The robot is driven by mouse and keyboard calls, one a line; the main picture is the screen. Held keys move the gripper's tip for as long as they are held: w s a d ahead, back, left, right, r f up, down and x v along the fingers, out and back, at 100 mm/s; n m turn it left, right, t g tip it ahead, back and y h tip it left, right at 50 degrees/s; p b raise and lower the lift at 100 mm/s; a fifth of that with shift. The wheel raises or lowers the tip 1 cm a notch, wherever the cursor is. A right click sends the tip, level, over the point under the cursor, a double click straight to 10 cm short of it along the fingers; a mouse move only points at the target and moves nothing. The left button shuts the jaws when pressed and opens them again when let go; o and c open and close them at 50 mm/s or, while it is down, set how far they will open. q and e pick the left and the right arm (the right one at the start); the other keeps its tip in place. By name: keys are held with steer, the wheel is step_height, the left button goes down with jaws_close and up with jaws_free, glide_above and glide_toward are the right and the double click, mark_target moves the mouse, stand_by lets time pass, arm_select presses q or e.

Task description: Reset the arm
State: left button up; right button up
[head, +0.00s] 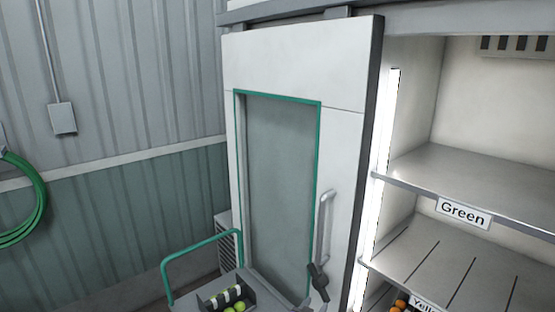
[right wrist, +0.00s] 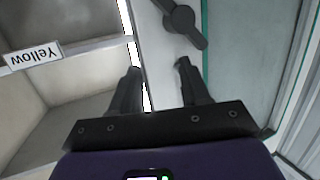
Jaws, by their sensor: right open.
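My right gripper (right wrist: 158,68) shows in the right wrist view, its two dark fingers apart with nothing between them. It is in front of the white door's edge and the shelf opening. The white door (head: 345,65) has a green-framed window, a grey bar handle (head: 325,225) and a dark lever (head: 318,282) below it. The lever also shows beyond the fingertips in the right wrist view (right wrist: 180,18); the gripper appears apart from it. I cannot make out the right gripper in the head view. My left gripper is not in view.
Right of the door, the cabinet stands open, with a shelf labelled Green (head: 463,213) and a lower one labelled Yellow (right wrist: 33,56). Orange tomatoes (head: 399,305) lie low there. A green-railed trolley (head: 203,248) carries a crate with green tomatoes (head: 235,308). A green hose (head: 25,215) hangs left.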

steer(key=s+f+n+g+y+b, duration=0.15)
steer(key=s+f, duration=0.25)
steer(key=f, duration=0.4)
steer(key=s+f+g+y+b, duration=0.2)
steer(key=s+f+y, duration=0.15)
steer(key=f, duration=0.45)
steer(key=s+f+n+g+y+b, duration=0.1)
steer(key=s+f+g+y, duration=0.1)
steer(key=s+f, duration=0.45)
arm_select(q)
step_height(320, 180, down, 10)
steer(key=b, duration=0.3)
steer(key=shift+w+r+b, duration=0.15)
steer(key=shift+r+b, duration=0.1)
steer(key=shift+b, duration=0.15)
arm_select(e)
steer(key=s+f+g+y, duration=0.2)
steer(key=s+f+g, duration=0.2)
steer(key=s, duration=0.7)
steer(key=s+a+f+g+y, duration=0.1)
steer(key=s+f+g, duration=0.3)
steer(key=s, duration=0.7)
step_height(320, 180, down, 3)
steer(key=shift+a+r+y, duration=0.15)
steer(key=shift+a+y, duration=0.15)
steer(key=shift+y, duration=0.6)
